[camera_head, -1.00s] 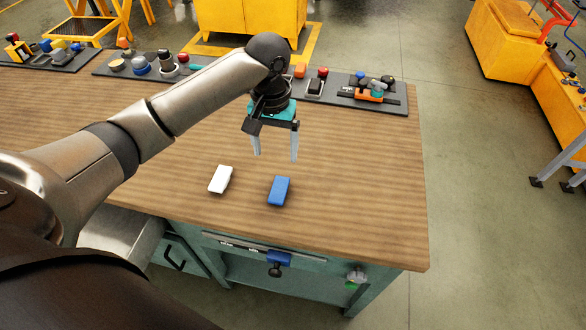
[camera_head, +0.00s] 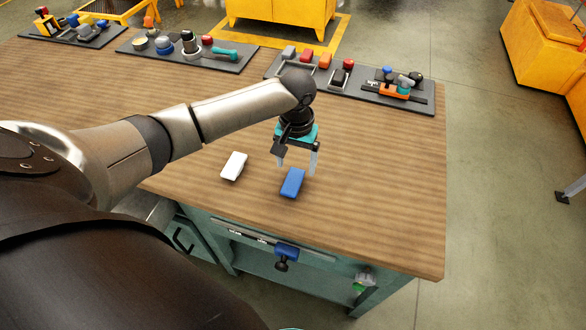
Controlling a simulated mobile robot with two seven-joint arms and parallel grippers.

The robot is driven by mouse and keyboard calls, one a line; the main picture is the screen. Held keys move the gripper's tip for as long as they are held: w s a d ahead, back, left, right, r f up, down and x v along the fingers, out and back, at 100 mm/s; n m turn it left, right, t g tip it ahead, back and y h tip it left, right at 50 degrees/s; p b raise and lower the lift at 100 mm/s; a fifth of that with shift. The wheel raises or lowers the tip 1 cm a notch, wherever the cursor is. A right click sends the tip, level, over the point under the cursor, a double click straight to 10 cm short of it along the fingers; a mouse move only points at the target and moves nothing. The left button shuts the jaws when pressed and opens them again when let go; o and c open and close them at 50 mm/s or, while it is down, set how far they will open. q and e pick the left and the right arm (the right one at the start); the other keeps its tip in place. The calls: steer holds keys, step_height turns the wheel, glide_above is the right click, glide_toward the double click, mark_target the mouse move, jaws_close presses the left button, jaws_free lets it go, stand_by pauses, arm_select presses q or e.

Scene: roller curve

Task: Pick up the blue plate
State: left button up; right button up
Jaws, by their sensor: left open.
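The blue plate (camera_head: 292,184) is a small rectangular block lying flat on the wooden workbench (camera_head: 390,215) near its front edge. My left gripper (camera_head: 297,170) is open and points down, with its two pale fingers just behind and above the blue plate. The fingertips overlap the far end of the plate in the picture; I cannot tell whether they touch it. Nothing shows between the fingers except the bench and part of the plate. My right gripper is not in view.
A white plate (camera_head: 234,166) lies to the left of the blue one. Dark trays with tools and parts stand along the back, such as the right tray (camera_head: 420,104). A blue vise-like piece (camera_head: 287,252) sits at the bench front. The bench's right side is clear.

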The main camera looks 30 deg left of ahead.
mark_target(295, 174)
arm_select(q)
step_height(295, 174, down, 4)
steer(key=shift+f+b, duration=0.1)
steer(key=shift+b, duration=0.25)
jaws_close()
stand_by(0.5)
